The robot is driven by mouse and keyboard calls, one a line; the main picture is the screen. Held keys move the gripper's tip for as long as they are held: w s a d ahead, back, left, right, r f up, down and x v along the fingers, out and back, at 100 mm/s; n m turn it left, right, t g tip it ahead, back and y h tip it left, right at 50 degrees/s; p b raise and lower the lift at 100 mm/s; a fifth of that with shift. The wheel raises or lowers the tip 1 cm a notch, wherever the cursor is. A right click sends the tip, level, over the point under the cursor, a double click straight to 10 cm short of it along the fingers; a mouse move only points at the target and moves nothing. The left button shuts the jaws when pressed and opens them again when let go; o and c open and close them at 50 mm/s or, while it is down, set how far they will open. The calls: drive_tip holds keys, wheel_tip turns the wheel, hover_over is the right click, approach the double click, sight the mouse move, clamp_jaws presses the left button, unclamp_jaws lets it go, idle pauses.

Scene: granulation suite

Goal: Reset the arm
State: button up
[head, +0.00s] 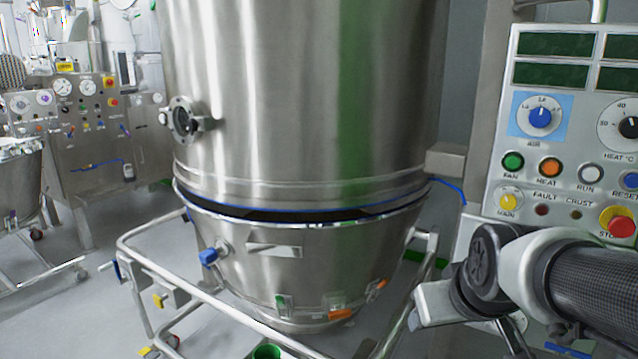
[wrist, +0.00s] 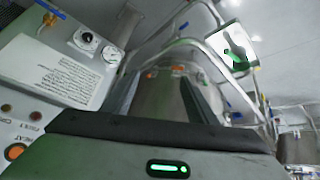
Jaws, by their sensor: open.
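My arm (head: 540,280) reaches in from the lower right of the head view, in front of the control panel's lower part. My gripper (wrist: 160,85) shows in the wrist view, with two dark fingers spread apart and nothing held between them. Beyond the fingers is a steel surface, seen tilted. In the head view the gripper itself cannot be made out clearly.
The control panel (head: 590,120), with knobs and a red stop button (head: 616,222), stands close behind my arm. A large steel vessel (head: 300,110) sits above a bowl (head: 300,255) on a tubular frame (head: 215,305). Floor shows at left.

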drive_tip(key=s+a+r+m+g, duration=0.15)
drive_tip(key=s+a, duration=0.35)
drive_tip(key=s, duration=0.5)
wheel_tip(320, 180, up, 22)
drive_tip(key=p, duration=2.1)
drive_tip(key=shift+y, duration=0.3)
drive_tip(key=shift+s+a+n, duration=0.1)
drive_tip(key=shift+n, duration=0.15)
